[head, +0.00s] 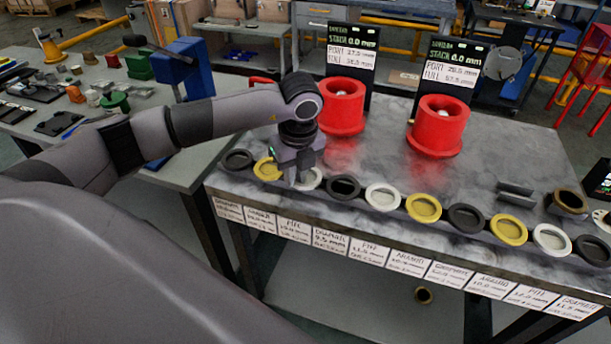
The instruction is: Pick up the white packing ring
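Several packing rings lie in a row along the front of the grey table, in black, yellow and white. One white ring (311,179) is third from the left, partly hidden by my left gripper (297,180). Two more white rings lie further right, one near the middle (383,197) and one near the right end (551,240). My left gripper points down at the left white ring, its fingertips at the ring's left side. I cannot tell whether the fingers touch or grip it. My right gripper is not in view.
Two red cylindrical housings (437,127) stand behind the row, each before a black display board (451,72). White label cards (368,250) run along the table's front edge. Grey V-shaped holders (516,194) and a brown ring (570,201) sit at right.

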